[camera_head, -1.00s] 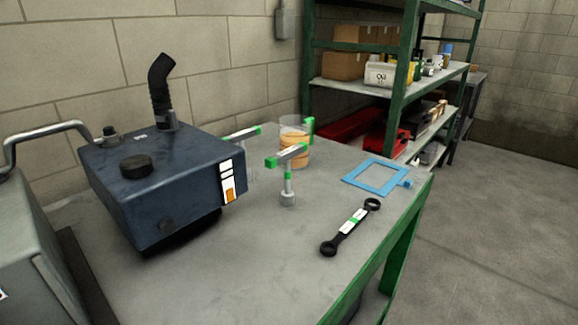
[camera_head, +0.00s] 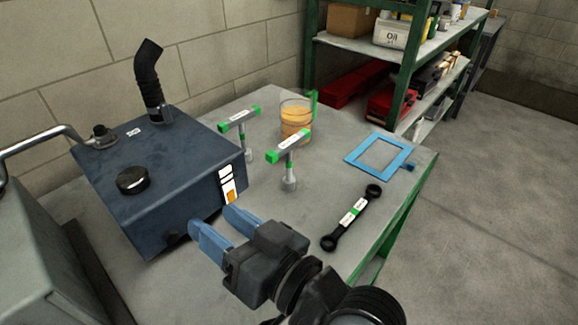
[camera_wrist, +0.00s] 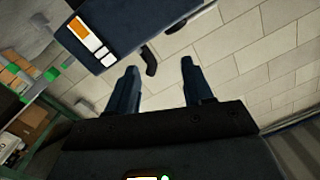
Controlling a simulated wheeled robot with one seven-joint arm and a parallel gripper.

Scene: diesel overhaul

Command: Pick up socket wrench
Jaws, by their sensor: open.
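Two T-handled tools with green handle ends and round socket feet stand upright on the table (camera_head: 300,236). The nearer one, a socket wrench (camera_head: 288,158), is in the middle; the other socket wrench (camera_head: 240,120) is behind it to the left. A black double-ring wrench (camera_head: 352,216) with a white and green label lies flat near the right edge. My gripper (camera_head: 214,221) is open and empty, low in front of the blue engine box, apart from these tools. In the wrist view my gripper (camera_wrist: 159,68) has nothing between its fingers.
The dark blue engine box (camera_head: 175,185) with a black hose is left of my gripper. A jar of orange liquid (camera_head: 296,121) stands behind the T-handled tools. A blue frame (camera_head: 380,156) lies at the right. Green shelving (camera_head: 402,75) stands behind.

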